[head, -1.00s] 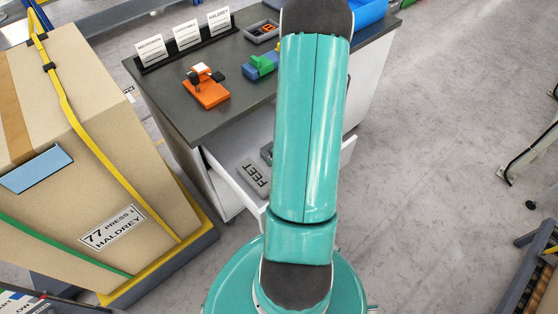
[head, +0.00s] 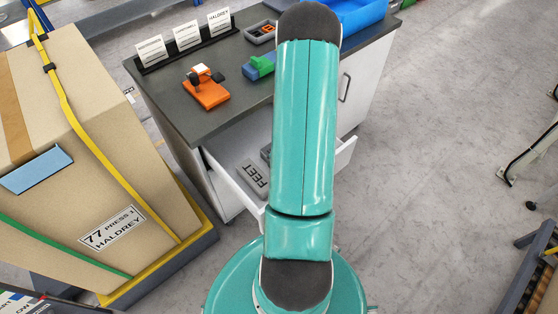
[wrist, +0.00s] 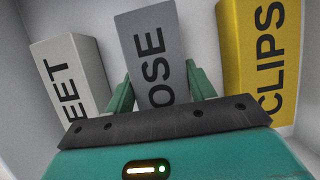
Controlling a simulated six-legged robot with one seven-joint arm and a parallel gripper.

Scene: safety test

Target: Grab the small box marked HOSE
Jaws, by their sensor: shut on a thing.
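The grey HOSE box (wrist: 150,45) is in the middle of the wrist view, inside a white drawer, with its lettering partly hidden by my gripper. My gripper (wrist: 158,88) has one green finger on each side of this box and is shut on it. A light grey box (wrist: 72,78) reading "EET" lies to its left, apart from it. A yellow CLIPS box (wrist: 257,55) lies to its right. In the head view the box reading FEET (head: 252,174) shows in the open drawer (head: 232,176).
The drawer belongs to a cabinet with a dark top (head: 180,100). On it are an orange tool (head: 206,92), a row of name cards (head: 185,38) and a blue bin (head: 362,14). A large strapped carton (head: 85,150) stands close on the left. The floor at right is mostly clear.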

